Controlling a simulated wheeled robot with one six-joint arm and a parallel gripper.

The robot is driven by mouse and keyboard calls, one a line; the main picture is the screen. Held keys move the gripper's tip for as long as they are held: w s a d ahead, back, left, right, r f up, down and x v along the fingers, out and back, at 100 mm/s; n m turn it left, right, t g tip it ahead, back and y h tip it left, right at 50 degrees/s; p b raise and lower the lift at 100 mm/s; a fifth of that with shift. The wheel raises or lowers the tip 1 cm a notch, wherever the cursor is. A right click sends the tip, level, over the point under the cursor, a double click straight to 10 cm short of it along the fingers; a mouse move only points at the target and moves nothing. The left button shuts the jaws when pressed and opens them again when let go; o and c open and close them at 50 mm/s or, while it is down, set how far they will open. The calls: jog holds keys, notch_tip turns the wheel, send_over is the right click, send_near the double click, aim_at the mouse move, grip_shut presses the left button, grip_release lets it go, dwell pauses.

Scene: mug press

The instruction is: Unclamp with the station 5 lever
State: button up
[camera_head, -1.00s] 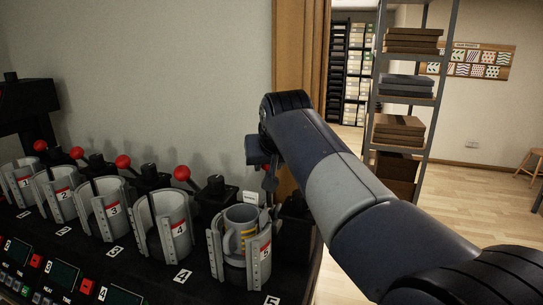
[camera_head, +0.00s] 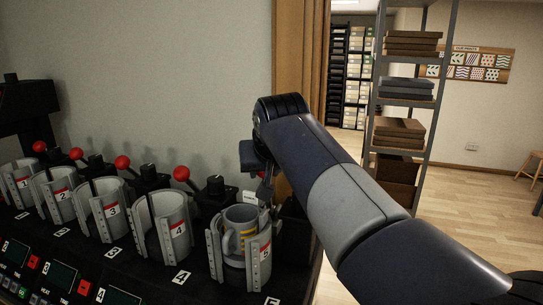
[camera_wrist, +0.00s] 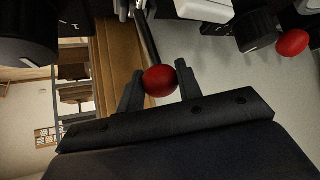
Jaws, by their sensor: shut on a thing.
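My gripper (camera_wrist: 160,84) is shut on the red ball knob (camera_wrist: 161,80) of the station 5 lever, one finger on each side of it. The station 5 clamp (camera_head: 214,256) has two grey curved jaws, the front one with a red label 5. A grey mug (camera_head: 236,218) with a yellow print stands upright between them, its handle at the left.
Stations 4 (camera_head: 171,224), 3 (camera_head: 106,215), 2 and 1 stand in a row to the left, with red-knobbed levers behind them. The station 4 knob (camera_head: 181,173) is nearest. A wall is behind; a shelf rack (camera_head: 407,100) stands farther right.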

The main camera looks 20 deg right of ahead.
jog(key=shift+s+a+f+b, duration=0.2)
jog(key=shift+s+a+b, duration=0.1)
jog(key=shift+s, duration=0.15)
jog(key=shift+s+a+f+b, duration=0.2)
jog(key=shift+s+a+b, duration=0.1)
jog(key=shift+s, duration=0.15)
jog(key=o, duration=0.7)
jog(key=shift+r, duration=0.1)
notch_tip(320, 180, up, 6)
jog(key=s+p, duration=0.1)
jog(key=p, duration=0.4)
jog(key=shift+s+r, duration=0.15)
